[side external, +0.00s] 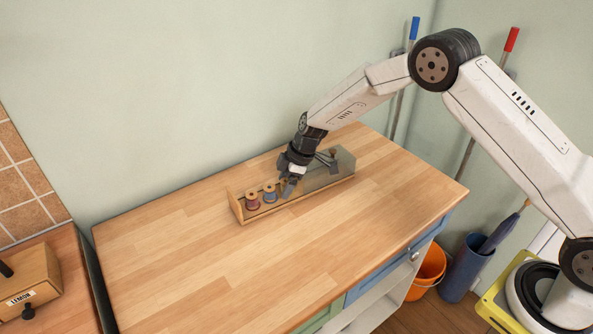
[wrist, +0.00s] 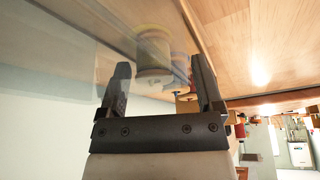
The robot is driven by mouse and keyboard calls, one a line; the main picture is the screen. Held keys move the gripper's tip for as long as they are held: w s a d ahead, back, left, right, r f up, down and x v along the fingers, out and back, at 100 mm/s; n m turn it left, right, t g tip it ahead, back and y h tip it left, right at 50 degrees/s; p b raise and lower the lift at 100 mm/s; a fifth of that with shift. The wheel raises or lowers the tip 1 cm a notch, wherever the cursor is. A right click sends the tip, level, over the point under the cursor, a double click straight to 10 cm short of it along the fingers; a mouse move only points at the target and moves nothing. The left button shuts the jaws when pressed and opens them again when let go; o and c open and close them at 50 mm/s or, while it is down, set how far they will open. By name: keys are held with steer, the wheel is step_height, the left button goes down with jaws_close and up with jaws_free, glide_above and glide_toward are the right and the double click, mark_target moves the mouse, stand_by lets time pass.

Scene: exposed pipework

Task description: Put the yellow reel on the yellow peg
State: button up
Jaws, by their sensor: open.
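A long wooden rack (side external: 243,217) on the bench holds a row of reels. A red reel (side external: 252,201) stands at its left end and a blue reel (side external: 269,193) beside it. My gripper (side external: 291,184) is low over the rack, just right of the blue reel, and partly hides what stands there. In the wrist view, a yellowish reel (wrist: 153,50) shows between the tips of my open gripper (wrist: 160,64), seen through a clear panel. I cannot tell whether the fingers touch it. The yellow peg cannot be made out.
A see-through cover (side external: 338,175) encloses the right part of the rack, close to my gripper. The wooden bench top (side external: 270,265) is clear in front. A drawer box marked LEMON (side external: 25,285) stands at far left. An orange bucket (side external: 428,268) is on the floor at right.

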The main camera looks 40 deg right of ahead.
steer(key=v, duration=0.7)
steer(key=shift+d+r, duration=0.2)
steer(key=shift+r, duration=0.1)
steer(key=shift+s, duration=0.1)
stand_by(0.3)
steer(key=s+d+r+m+h, duration=0.1)
steer(key=s+m, duration=0.3)
steer(key=s, duration=0.5)
steer(key=s+d+r+m+h, duration=0.1)
steer(key=s+d+r+m, duration=0.1)
steer(key=s, duration=0.7)
steer(key=s+d+r+m+h, duration=0.1)
steer(key=s+d+m, duration=0.3)
steer(key=s, duration=0.5)
steer(key=shift+s+r+m+t+h, duration=0.15)
steer(key=shift+r+m+t+h, duration=0.3)
steer(key=shift+m, duration=0.75)
steer(key=shift+d+r, duration=0.1)
